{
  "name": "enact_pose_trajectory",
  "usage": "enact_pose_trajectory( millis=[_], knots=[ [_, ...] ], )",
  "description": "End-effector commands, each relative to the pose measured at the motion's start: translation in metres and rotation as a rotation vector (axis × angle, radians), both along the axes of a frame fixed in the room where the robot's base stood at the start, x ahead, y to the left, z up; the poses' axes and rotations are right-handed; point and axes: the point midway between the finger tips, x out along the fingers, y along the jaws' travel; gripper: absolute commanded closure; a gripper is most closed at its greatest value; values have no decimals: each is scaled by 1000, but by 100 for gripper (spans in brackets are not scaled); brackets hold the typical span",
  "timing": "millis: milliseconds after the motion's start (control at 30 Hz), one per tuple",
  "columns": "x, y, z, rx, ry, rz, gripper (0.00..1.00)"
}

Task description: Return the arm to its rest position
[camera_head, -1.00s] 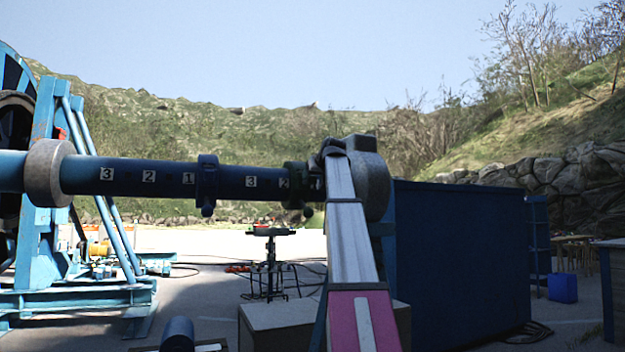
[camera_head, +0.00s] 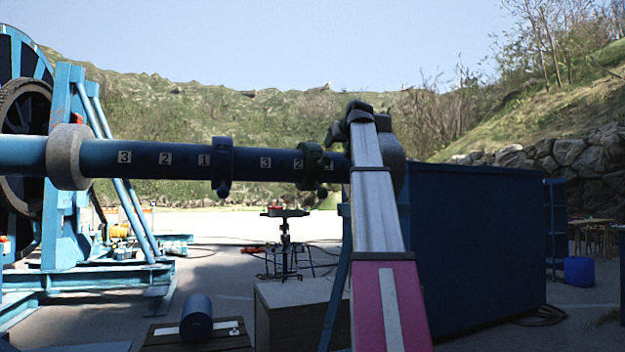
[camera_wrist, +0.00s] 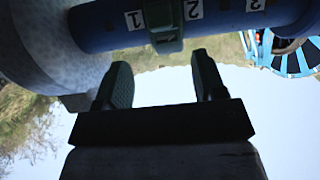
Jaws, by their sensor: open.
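My gripper (camera_head: 342,126) is raised at the end of my arm, near the right end of a horizontal blue shaft (camera_head: 250,163). In the wrist view its two dark fingers are spread with nothing between them (camera_wrist: 164,82). The shaft shows in the wrist view just beyond the fingertips, with a green collar (camera_wrist: 165,42) facing the gap. The fingers look apart from the collar. In the head view the green collar (camera_head: 312,165) sits left of my arm, and a blue collar (camera_head: 222,168) is farther left. My arm hides part of a grey disc (camera_head: 392,160) on the shaft's end.
A blue reel stand (camera_head: 65,200) is at the left, with another grey disc (camera_head: 69,157) on the shaft. A large dark blue container (camera_head: 480,250) stands right of my arm. A box (camera_head: 290,310) and dark cylinder (camera_head: 197,318) are low in front. Open sky is above.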

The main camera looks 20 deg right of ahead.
Motion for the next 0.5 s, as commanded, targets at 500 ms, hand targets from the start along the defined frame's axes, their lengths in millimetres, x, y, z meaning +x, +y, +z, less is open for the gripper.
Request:
enact_pose_trajectory(
  millis=[500],
  knots=[
    [44, 13, -130, 44, 126, -2, 36]
  ],
)
